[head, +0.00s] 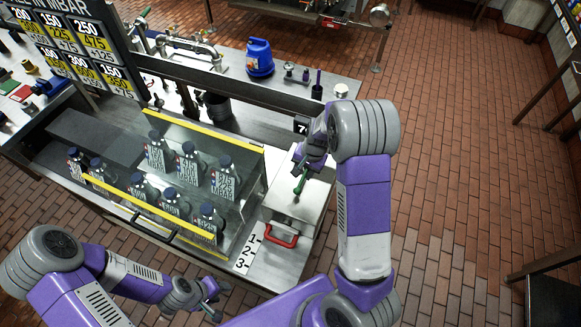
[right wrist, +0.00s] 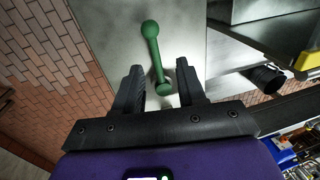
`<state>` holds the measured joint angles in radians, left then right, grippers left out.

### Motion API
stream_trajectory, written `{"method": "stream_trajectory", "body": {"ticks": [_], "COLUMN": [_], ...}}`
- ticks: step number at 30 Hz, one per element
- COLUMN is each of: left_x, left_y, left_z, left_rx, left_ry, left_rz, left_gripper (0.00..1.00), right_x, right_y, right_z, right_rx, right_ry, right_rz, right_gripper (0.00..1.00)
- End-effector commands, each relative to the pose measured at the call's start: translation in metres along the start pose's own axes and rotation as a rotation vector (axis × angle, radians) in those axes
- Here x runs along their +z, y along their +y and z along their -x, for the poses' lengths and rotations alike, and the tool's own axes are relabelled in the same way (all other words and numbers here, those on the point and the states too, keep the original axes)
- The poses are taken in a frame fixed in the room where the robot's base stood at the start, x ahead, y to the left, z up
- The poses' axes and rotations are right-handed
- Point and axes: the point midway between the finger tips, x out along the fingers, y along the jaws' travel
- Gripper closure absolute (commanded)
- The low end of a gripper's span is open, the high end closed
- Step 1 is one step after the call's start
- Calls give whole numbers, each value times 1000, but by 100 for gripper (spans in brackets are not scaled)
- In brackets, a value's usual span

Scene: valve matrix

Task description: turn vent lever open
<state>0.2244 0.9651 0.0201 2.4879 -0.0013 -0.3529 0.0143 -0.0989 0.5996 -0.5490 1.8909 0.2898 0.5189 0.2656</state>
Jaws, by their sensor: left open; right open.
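The green lever (head: 300,186) has a knob at each end and stands over the top of a grey metal box (head: 312,205). I take it as the vent lever. It also shows in the right wrist view (right wrist: 155,55), running from a far knob to a near knob between my fingers. My right gripper (head: 303,169) is open, with its black fingers (right wrist: 163,92) on either side of the near knob. Gaps show on both sides, and whether a finger touches it I cannot tell. My left gripper (head: 211,298) is open and empty, low and away from the lever.
A red handle (head: 281,237) sits on the front of the box, near a plate numbered 1, 2, 3 (head: 248,250). To the left, several labelled bottles (head: 160,152) stand inside a clear case with yellow edges (head: 205,133). A blue container (head: 260,58) stands on the back bench.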

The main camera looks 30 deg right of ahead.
Motion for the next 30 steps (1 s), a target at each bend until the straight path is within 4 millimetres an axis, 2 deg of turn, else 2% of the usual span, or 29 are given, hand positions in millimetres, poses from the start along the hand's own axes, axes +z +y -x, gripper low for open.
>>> {"method": "stream_trajectory", "body": {"ticks": [12, 15, 26, 30], "left_x": [1, 1, 1, 1], "left_y": [-2, -2, -2, -2], "left_z": [-4, -4, -4, -4], "left_rx": [0, 0, 0, 0], "left_ry": [-3, -3, -3, -3], "left_rz": [1, 1, 1, 1], "left_gripper": [57, 57, 57, 57], "right_x": [1, 0, 1, 1], "right_y": [1, 1, 0, 1], "right_z": [-59, -68, -74, -74], "right_rx": [3, 2, 0, 0], "right_ry": [-3, -1, -1, -1], "right_rz": [0, 0, 1, 1], "right_gripper": [60, 60, 60, 80]}}
